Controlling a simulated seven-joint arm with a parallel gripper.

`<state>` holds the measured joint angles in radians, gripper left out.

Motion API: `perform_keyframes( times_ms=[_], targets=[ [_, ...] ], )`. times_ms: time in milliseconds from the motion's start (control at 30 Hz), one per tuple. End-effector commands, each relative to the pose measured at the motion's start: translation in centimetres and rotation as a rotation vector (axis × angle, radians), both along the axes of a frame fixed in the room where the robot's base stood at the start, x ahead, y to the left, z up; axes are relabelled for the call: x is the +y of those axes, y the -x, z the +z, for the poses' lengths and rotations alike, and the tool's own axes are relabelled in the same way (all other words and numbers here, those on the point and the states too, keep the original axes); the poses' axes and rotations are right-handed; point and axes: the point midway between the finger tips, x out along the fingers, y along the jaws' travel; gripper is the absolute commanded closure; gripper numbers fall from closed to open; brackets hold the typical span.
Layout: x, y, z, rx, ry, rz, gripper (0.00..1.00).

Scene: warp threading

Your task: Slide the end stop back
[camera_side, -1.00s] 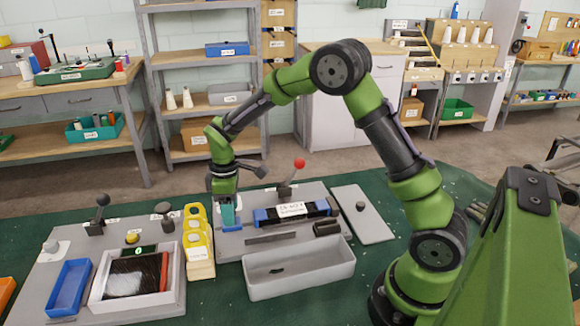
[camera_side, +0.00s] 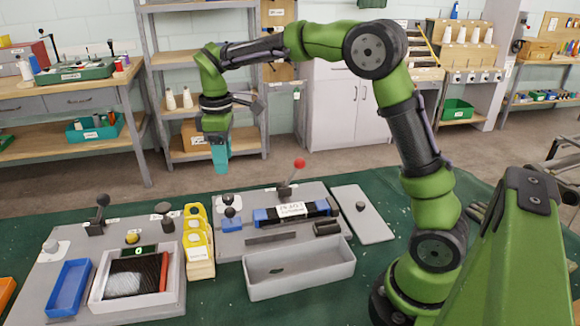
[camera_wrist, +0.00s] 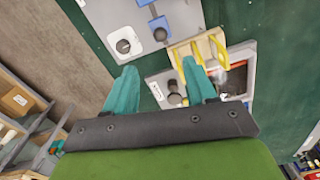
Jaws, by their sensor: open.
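A small blue slider with a dark round knob (camera_side: 230,213), which looks like the end stop, sits at the left of the grey plate (camera_side: 262,237). It also shows in the wrist view as a blue piece with a dark knob (camera_wrist: 160,34). My gripper (camera_side: 220,170) hangs well above the plate and to the slider's upper left in the side view, not touching it. In the wrist view its teal fingers (camera_wrist: 160,66) are spread wide with nothing between them.
A second dark knob (camera_side: 227,199) stands just behind the slider. A blue-ended black bar with a label (camera_side: 292,211) and a red-balled lever (camera_side: 298,165) are to its right. A yellow-topped rack (camera_side: 199,262) stands to its left. A grey trough (camera_side: 300,283) lies in front.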

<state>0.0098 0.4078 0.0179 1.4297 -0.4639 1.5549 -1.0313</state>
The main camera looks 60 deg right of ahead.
Motion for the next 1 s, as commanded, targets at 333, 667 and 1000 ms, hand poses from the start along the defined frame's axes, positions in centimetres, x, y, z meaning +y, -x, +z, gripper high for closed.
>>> perform_keyframes(
  times_ms=[333, 667, 1000],
  targets=[
    [0.0, -0.1, 0.1, -0.001, -0.001, 0.266, 0.46],
    [0.1, 0.0, -2.4, 0.004, -0.001, 0.403, 0.46],
    [0.1, 0.0, -9.9, 0.004, -0.001, 0.401, 0.46]
  ],
)
